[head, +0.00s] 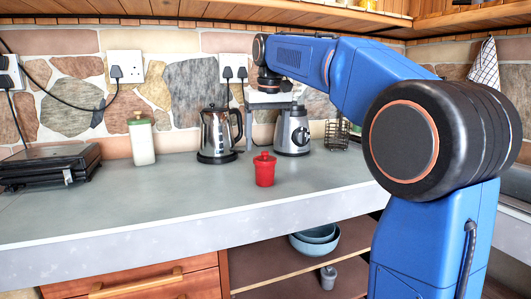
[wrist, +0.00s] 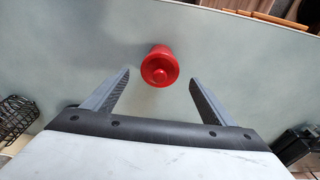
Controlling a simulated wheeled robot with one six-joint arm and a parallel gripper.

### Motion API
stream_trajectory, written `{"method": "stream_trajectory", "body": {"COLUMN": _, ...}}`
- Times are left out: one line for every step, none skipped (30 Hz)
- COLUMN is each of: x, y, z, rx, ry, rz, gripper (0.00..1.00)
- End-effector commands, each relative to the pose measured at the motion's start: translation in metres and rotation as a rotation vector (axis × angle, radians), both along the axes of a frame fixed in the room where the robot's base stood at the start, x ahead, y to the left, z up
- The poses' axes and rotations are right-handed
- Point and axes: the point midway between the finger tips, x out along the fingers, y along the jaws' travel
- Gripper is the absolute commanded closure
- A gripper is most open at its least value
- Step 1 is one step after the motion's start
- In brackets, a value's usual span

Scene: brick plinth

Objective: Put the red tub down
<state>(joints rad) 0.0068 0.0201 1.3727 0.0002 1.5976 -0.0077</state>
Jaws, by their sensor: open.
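The red tub (head: 264,170) stands upright on the grey counter (head: 330,176), near the middle, with its lid and knob on top. In the wrist view the red tub (wrist: 159,67) is seen from above, just beyond the fingertips and between their lines. My gripper (wrist: 159,75) is open and empty, its two fingers apart with the tub clear of both.
A steel kettle (head: 216,135) and a blender (head: 292,132) stand behind the tub. A wire rack (head: 337,135) is to the right. A green-lidded canister (head: 142,140) and a black grill (head: 48,166) are to the left. The counter around the tub is clear.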

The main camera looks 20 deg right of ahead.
Motion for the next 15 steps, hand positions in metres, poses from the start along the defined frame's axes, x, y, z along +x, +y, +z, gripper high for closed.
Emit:
{"method": "stream_trajectory", "body": {"x": 0.000, "y": 0.000, "z": 0.004, "rx": 0.000, "ry": 0.000, "rz": 0.000, "gripper": 0.22}}
{"method": "stream_trajectory", "body": {"x": -0.001, "y": 0.000, "z": 0.006, "rx": 0.000, "ry": 0.000, "rz": 0.000, "gripper": 0.22}}
{"method": "stream_trajectory", "body": {"x": -0.001, "y": 0.000, "z": 0.008, "rx": 0.000, "ry": 0.000, "rz": 0.000, "gripper": 0.22}}
{"method": "stream_trajectory", "body": {"x": -0.001, "y": 0.000, "z": 0.009, "rx": 0.000, "ry": 0.000, "rz": 0.000, "gripper": 0.22}}
{"method": "stream_trajectory", "body": {"x": -0.002, "y": 0.000, "z": 0.010, "rx": 0.000, "ry": 0.001, "rz": 0.000, "gripper": 0.22}}
{"method": "stream_trajectory", "body": {"x": -0.002, "y": 0.000, "z": 0.011, "rx": 0.000, "ry": 0.001, "rz": 0.000, "gripper": 0.22}}
{"method": "stream_trajectory", "body": {"x": -0.002, "y": 0.000, "z": 0.011, "rx": 0.000, "ry": 0.001, "rz": 0.000, "gripper": 0.22}}
{"method": "stream_trajectory", "body": {"x": -0.002, "y": 0.000, "z": 0.011, "rx": 0.000, "ry": 0.001, "rz": 0.000, "gripper": 0.22}}
{"method": "stream_trajectory", "body": {"x": -0.002, "y": 0.000, "z": 0.011, "rx": 0.000, "ry": 0.001, "rz": 0.000, "gripper": 0.22}}
{"method": "stream_trajectory", "body": {"x": -0.002, "y": 0.000, "z": 0.011, "rx": 0.000, "ry": 0.001, "rz": 0.000, "gripper": 0.22}}
{"method": "stream_trajectory", "body": {"x": -0.002, "y": 0.000, "z": 0.011, "rx": 0.000, "ry": 0.001, "rz": 0.000, "gripper": 0.22}}
{"method": "stream_trajectory", "body": {"x": -0.004, "y": 0.000, "z": 0.011, "rx": 0.000, "ry": -0.001, "rz": 0.000, "gripper": 0.22}}
{"method": "stream_trajectory", "body": {"x": -0.006, "y": 0.000, "z": 0.010, "rx": 0.000, "ry": -0.002, "rz": 0.000, "gripper": 0.22}}
{"method": "stream_trajectory", "body": {"x": -0.009, "y": 0.000, "z": 0.009, "rx": 0.000, "ry": -0.004, "rz": 0.000, "gripper": 0.22}}
{"method": "stream_trajectory", "body": {"x": -0.013, "y": 0.000, "z": 0.007, "rx": 0.000, "ry": -0.007, "rz": 0.000, "gripper": 0.22}}
